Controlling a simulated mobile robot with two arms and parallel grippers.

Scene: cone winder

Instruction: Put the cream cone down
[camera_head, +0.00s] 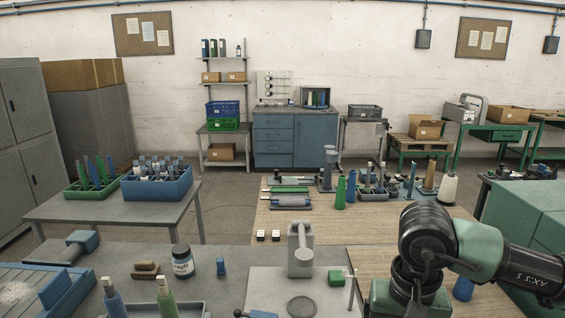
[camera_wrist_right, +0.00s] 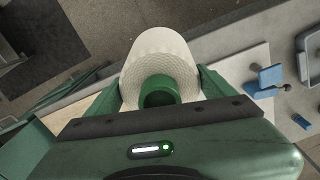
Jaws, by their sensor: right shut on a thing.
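The cream cone (camera_wrist_right: 159,57), a pale wound package with a green core (camera_wrist_right: 160,91) showing at its end, is between the fingers of my right gripper (camera_wrist_right: 160,88) in the right wrist view. The gripper is shut on it, with a finger on each side. The far side of the cone is hidden. In the head view my right arm comes in from the right and its gripper end is at the bottom edge; the held cone does not show there. Another cream cone (camera_head: 448,187) stands upright at the right of the wooden-topped table (camera_head: 335,225). My left gripper is not in view.
Green and blue cones and trays crowd the wooden table's back. A grey bench (camera_head: 225,295) in front holds a jar (camera_head: 182,262), a brush (camera_head: 145,270) and a grey upright fixture (camera_head: 300,250). The wooden table's middle front is mostly clear. Green cabinets (camera_head: 525,215) stand at the right.

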